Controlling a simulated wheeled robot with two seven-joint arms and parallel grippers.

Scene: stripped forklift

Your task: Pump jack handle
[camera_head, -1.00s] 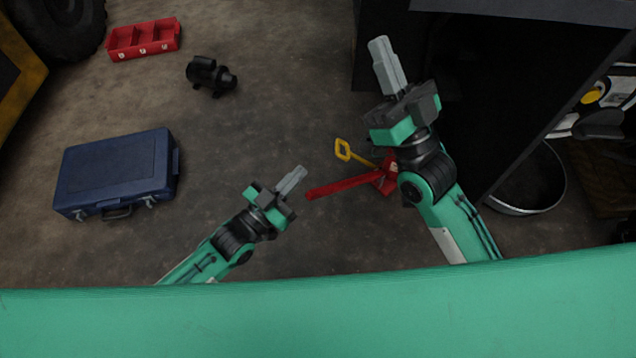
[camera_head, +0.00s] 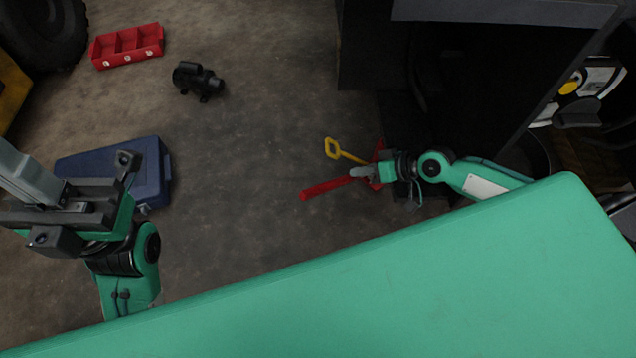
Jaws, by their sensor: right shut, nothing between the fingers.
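The red jack handle (camera_head: 325,188) is a bar slanting from lower left up to the right, low over the floor. The red jack body (camera_head: 377,153) shows only in part behind my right gripper. My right gripper (camera_head: 358,172) is shut and empty at the right end of the visible bar. It overlaps the bar in the picture; I cannot tell if they touch. A yellow looped handle (camera_head: 334,149) sticks out of the jack to the left. My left gripper (camera_head: 15,165) is large at the left edge, far from the jack; its fingertips are partly cut off.
The dark forklift body (camera_head: 375,50) stands behind and right of the jack. A blue case (camera_head: 100,157) lies partly behind my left gripper. A black motor-like part (camera_head: 198,80) and a red bin (camera_head: 127,46) are farther back. The floor left of the handle is clear.

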